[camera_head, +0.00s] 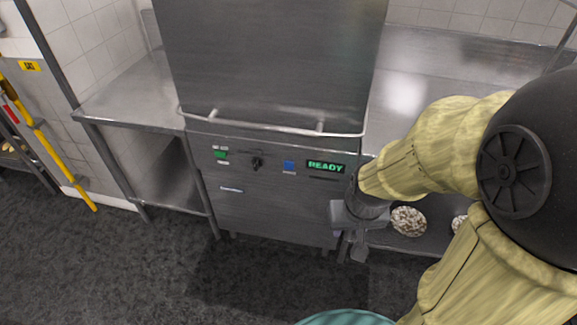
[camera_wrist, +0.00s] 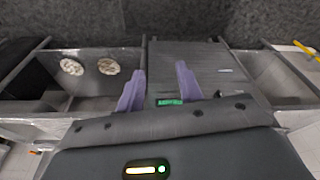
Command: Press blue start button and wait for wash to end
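The dishwasher (camera_head: 265,205) has a steel front panel with a blue button (camera_head: 289,166) right of its middle. A display (camera_head: 325,167) beside the button reads READY in green. The display also shows in the wrist view (camera_wrist: 170,102), where the picture is upside down; I cannot make out the blue button there. The tall hood is lowered behind its bar handle (camera_head: 270,125). My gripper (camera_head: 358,250) points down in front of the machine's right edge, right of and below the button. In the wrist view its two purple fingers (camera_wrist: 160,85) stand apart with nothing between them.
A black knob (camera_head: 256,162) and a green switch (camera_head: 220,155) sit left of the button. Steel counters flank the machine, left (camera_head: 135,90) and right (camera_head: 420,75). Speckled round items (camera_head: 408,221) lie on the right lower shelf. The floor (camera_head: 130,270) in front is clear.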

